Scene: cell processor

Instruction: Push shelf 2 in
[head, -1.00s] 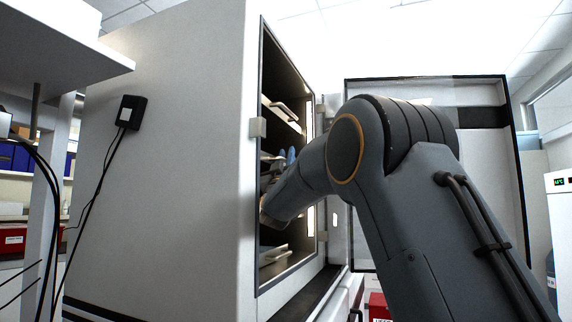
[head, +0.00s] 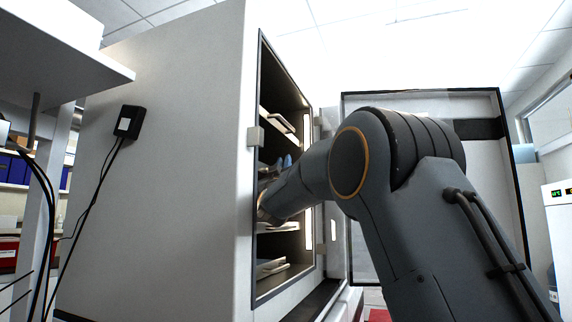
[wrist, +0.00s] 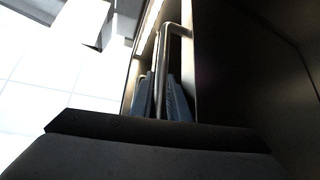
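The cabinet (head: 175,140) stands with its front open, and several pale shelves show inside. An upper shelf (head: 281,120) shows above my gripper, and a lower shelf (head: 279,227) shows just below it. My gripper (head: 284,161) reaches into the opening with its bluish fingertips upward at a middle shelf. I cannot tell which shelf is number 2. In the wrist view, my gripper (wrist: 162,98) has its two fingers apart, one on each side of a metal shelf handle (wrist: 163,55). Small gaps seem to show beside the handle. My arm hides part of the middle shelf.
The open cabinet door (head: 425,100) stands to the right, behind my arm. The cabinet's front edge (head: 247,200) is close left of my wrist. The dark inner wall (wrist: 245,75) fills the right of the wrist view. A bench (head: 60,60) overhangs at the left.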

